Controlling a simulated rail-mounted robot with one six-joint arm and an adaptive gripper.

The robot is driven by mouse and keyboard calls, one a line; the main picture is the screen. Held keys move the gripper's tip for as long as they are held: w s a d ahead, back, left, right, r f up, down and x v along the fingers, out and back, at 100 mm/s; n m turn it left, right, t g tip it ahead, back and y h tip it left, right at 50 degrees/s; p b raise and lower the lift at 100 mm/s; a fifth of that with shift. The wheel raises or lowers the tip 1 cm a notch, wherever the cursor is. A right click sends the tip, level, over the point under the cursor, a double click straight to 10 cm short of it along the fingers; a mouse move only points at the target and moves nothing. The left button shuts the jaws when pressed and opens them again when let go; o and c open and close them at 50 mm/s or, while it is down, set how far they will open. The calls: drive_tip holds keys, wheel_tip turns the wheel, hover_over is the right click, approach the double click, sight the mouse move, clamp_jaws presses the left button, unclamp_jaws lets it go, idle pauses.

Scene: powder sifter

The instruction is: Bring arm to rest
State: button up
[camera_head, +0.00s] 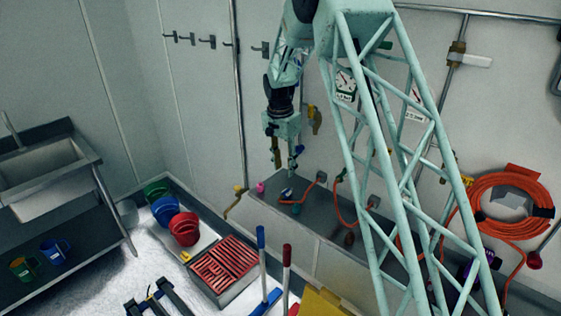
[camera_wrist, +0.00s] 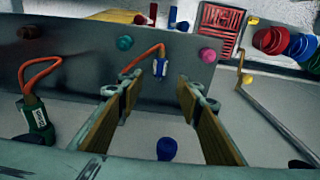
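My gripper (camera_head: 285,160) hangs pointing down from my arm, above a grey ledge (camera_head: 325,196) along the back wall. In the wrist view my gripper (camera_wrist: 160,88) has its two fingers well apart with nothing held between them. A blue knob-like object (camera_wrist: 166,148) shows below, between the fingers. A small blue device (camera_wrist: 160,66) on an orange hose is seen beyond the fingertips, apart from them.
Orange hoses and small fittings line the ledge. A dark green bottle-like device (camera_wrist: 35,118) stands at left in the wrist view. A coiled orange hose (camera_head: 510,205) hangs on the right wall. A red rack (camera_head: 224,264) and coloured bowls (camera_head: 184,229) sit lower left.

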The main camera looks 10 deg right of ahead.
drive_tip(key=s+d+r+n+t+b, duration=0.2)
drive_tip(key=s+r+n+b, duration=0.25)
drive_tip(key=s+r, duration=2.25)
drive_tip(key=s+f+n+b, duration=0.1)
drive_tip(key=s+f+n, duration=0.1)
drive_tip(key=s, duration=1.6)
drive_tip(key=s+f+n+t+y+b, duration=0.1)
drive_tip(key=s+f+n+b, duration=0.1)
drive_tip(key=s, duration=1.7)
drive_tip(key=shift+n+b, duration=0.3)
drive_tip(key=shift+n, duration=0.55)
drive_tip(key=shift+a+r, duration=0.1)
drive_tip(key=shift+r, duration=0.05)
drive_tip(key=shift+c, duration=1.2)
